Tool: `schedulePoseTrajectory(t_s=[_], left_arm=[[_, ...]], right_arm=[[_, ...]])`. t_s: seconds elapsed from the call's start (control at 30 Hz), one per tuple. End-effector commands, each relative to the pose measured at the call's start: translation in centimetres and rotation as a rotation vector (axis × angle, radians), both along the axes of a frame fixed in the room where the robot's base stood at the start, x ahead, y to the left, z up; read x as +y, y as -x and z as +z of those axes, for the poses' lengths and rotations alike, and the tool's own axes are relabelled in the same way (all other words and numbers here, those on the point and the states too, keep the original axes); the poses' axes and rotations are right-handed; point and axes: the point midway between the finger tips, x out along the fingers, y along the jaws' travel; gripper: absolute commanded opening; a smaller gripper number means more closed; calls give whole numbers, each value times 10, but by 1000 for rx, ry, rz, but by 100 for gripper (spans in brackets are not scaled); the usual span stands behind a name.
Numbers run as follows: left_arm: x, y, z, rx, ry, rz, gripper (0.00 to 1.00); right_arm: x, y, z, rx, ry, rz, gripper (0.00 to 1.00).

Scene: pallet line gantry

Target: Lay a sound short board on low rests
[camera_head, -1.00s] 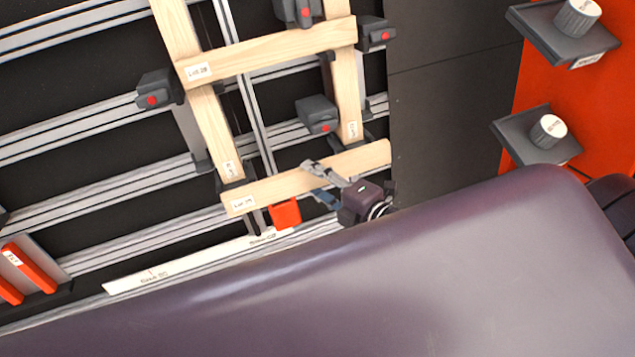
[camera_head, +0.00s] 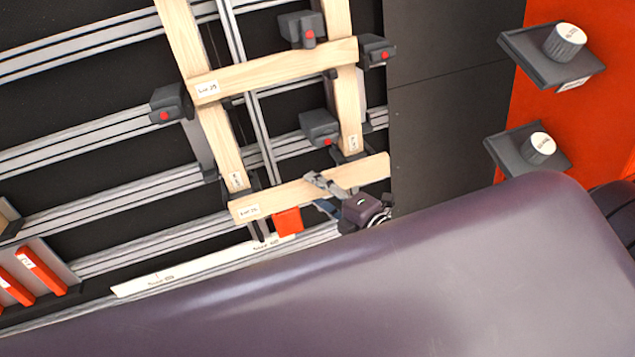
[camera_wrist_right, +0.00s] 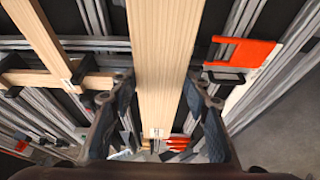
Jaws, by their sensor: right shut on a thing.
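A short pale wooden board (camera_head: 283,195) with a white label at its left end lies across the lower ends of two long boards, seen from above. My right gripper (camera_head: 325,187) is shut on it, right of its middle. In the right wrist view the board (camera_wrist_right: 164,50) runs between the two fingers (camera_wrist_right: 160,98). I cannot tell whether the board touches what is under it. Another labelled board (camera_head: 280,70) lies across the long boards (camera_head: 216,135) higher up. My left gripper is not in view.
Dark clamps with red dots (camera_head: 319,127) stand around the long boards. A red tab (camera_head: 288,221) and a white printed strip (camera_head: 190,268) lie below the held board. Grey rails cross the black bed. Dark shelves with white-topped knobs (camera_head: 537,148) are at the right.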

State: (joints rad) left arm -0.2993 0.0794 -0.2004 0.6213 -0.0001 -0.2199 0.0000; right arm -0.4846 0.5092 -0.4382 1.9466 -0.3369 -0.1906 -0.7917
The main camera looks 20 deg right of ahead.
Motion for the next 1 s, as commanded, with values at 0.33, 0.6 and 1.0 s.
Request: schedulePoseTrajectory(t_s=[0.33,0.6,1.0], left_arm=[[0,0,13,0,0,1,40],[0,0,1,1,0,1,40],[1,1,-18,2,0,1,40]], right_arm=[[1,-4,-3,-3,-3,4,12],[2,-21,-14,-2,-2,4,12],[3,-49,-29,-2,-2,4,12]])
